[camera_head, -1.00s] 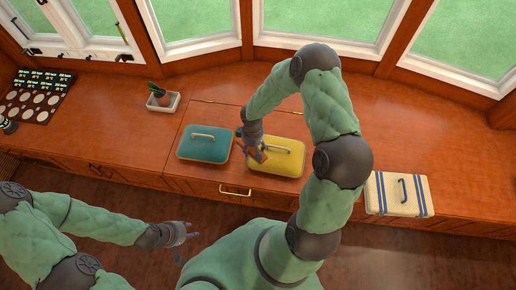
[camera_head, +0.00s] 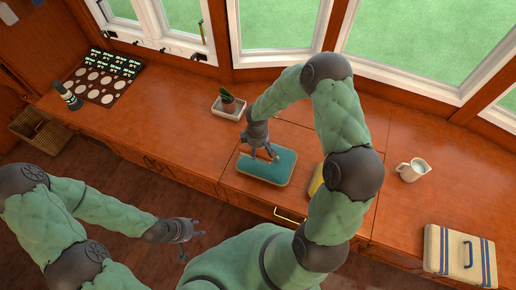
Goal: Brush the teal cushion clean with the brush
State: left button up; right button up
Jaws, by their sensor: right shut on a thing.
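The teal cushion (camera_head: 262,176), with pale piping, lies on the wooden window seat near the middle of the head view. My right gripper (camera_head: 262,151) is over its back part, pointing down, shut on a small brownish thing that looks like the brush (camera_head: 268,153). The fingers hide most of the brush and much of the cushion's pale handle. I cannot tell whether the brush touches the cushion. My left gripper (camera_head: 192,236) is open and empty, low in front of the seat, away from the cushion.
A yellow cushion (camera_head: 316,181) is mostly hidden behind my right arm. A potted cactus (camera_head: 228,104) stands behind the teal cushion. A white jug (camera_head: 411,170) and a striped cushion (camera_head: 455,250) are to the right. A bottle (camera_head: 68,97) and a dark board (camera_head: 103,78) are far left.

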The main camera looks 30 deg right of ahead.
aim_at(263, 165)
jog(key=shift+f+b, duration=2.8)
jog(key=shift+f, duration=1.15)
jog(key=shift+s+d+b, duration=0.2)
jog(key=shift+s+d, duration=0.8)
jog(key=shift+s, duration=0.2)
jog(key=shift+s+d+b, duration=0.15)
jog(key=shift+s+d, duration=0.85)
jog(key=shift+s, duration=0.15)
jog(key=shift+w+a, duration=1)
jog(key=shift+w, duration=0.2)
jog(key=shift+w+a, duration=1)
jog(key=shift+w, duration=0.2)
jog(key=shift+f+b, duration=0.3)
jog(key=shift+b, duration=0.05)
jog(key=shift+s, duration=0.15)
jog(key=shift+s+d+r, duration=0.1)
jog(key=shift+s+d, duration=0.85)
jog(key=shift+s, duration=0.05)
jog(key=shift+s+d+b, duration=0.3)
jog(key=shift+s+d, duration=0.7)
jog(key=shift+s, duration=0.15)
jog(key=shift+w+a+f, duration=0.2)
jog(key=shift+w+a, duration=0.9)
